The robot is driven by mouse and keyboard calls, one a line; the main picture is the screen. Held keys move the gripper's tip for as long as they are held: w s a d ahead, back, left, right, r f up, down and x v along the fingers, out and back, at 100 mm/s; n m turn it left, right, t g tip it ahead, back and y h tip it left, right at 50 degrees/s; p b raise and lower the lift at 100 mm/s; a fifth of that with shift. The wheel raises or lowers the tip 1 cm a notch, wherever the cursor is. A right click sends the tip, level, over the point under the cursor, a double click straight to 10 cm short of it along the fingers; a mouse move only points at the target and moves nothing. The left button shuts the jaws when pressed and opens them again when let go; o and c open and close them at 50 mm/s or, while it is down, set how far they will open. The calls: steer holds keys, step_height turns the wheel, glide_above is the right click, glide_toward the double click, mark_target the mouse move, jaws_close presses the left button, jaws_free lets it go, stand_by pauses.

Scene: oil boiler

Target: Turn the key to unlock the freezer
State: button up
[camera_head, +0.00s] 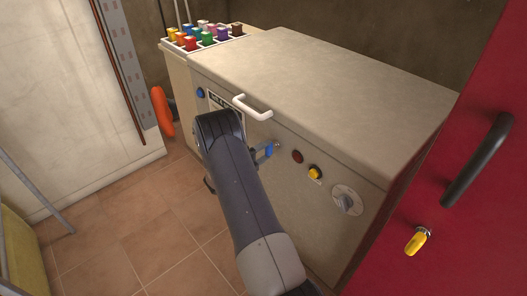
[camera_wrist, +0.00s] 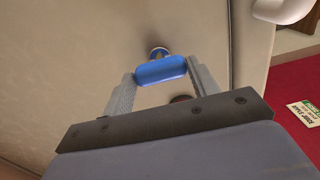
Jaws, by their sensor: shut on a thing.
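The freezer (camera_head: 320,85) is a beige chest with a white handle (camera_head: 253,107) on its front edge. A blue key (camera_wrist: 160,70) sits at a round lock (camera_wrist: 157,53) on the front panel, with its wide head crosswise in the wrist view. My gripper (camera_wrist: 161,76) is shut on the blue key, one finger at each end of its head. In the head view my gripper (camera_head: 264,152) is at the front panel, partly hidden by my arm, and only a bit of blue shows there. The key's shaft is mostly hidden.
The front panel also carries a red-brown button (camera_head: 297,156), a yellow knob (camera_head: 315,172) and a grey dial (camera_head: 346,200). A red door (camera_head: 470,140) with a black handle and a yellow key (camera_head: 417,241) stands at right.

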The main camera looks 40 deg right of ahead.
steer(key=shift+n, duration=0.3)
steer(key=o, duration=1)
steer(key=shift+a, duration=0.1)
steer(key=a, duration=1)
steer(key=shift+s+a, duration=0.3)
steer(key=shift+s, duration=0.1)
steer(key=d, duration=1.1)
steer(key=shift+w, duration=0.4)
steer(key=shift+a, duration=0.1)
